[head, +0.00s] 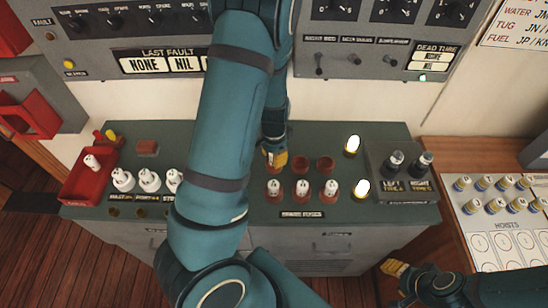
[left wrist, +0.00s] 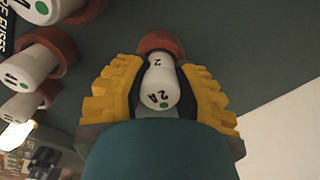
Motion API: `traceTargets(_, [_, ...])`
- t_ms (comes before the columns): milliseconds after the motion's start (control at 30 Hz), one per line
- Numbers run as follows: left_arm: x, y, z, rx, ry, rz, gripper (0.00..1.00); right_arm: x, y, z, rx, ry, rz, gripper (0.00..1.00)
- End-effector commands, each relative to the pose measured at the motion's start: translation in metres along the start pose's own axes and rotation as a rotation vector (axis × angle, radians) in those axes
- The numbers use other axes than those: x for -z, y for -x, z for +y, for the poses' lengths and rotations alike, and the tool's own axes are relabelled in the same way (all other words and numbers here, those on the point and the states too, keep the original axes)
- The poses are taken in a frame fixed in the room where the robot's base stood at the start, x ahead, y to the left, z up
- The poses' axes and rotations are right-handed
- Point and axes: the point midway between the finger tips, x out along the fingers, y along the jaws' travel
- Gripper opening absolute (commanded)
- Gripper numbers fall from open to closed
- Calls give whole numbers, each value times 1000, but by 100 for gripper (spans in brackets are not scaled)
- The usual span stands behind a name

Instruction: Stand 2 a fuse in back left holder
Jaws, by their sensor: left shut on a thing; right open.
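My left gripper (head: 274,160) is over the back left of the spare-fuse holders on the green console top. In the left wrist view its yellow fingers (left wrist: 160,88) are shut on a white fuse marked 2A (left wrist: 162,84) with a green dot. A red-brown holder (left wrist: 160,42) shows right at the fuse's far end; I cannot tell whether the fuse is fully seated. In the head view the arm and fingers hide most of that holder. Two back holders, the middle (head: 300,162) and the right (head: 325,164), look empty. My right gripper (head: 394,268) is open and empty, off the console's front.
Fuses stand in the front holders (head: 302,190). More white fuses (head: 149,180) stand at left beside a red tray (head: 88,178). Lit lamps (head: 352,146) and a grey two-fuse box (head: 398,175) are at right. The panel wall rises behind.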

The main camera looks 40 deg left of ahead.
Motion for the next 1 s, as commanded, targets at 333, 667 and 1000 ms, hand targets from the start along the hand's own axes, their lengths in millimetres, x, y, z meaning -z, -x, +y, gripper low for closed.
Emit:
traceTargets(333, [0,-6,0,0,0,2,0,0,-2,1,0,0,0,47])
traceTargets(667, [0,-11,0,1,0,2,56,-1,-7,2,-1,0,1,47])
traceTargets(1000, [0,-9,0,0,0,1,56,0,-5,2,-1,0,1,47])
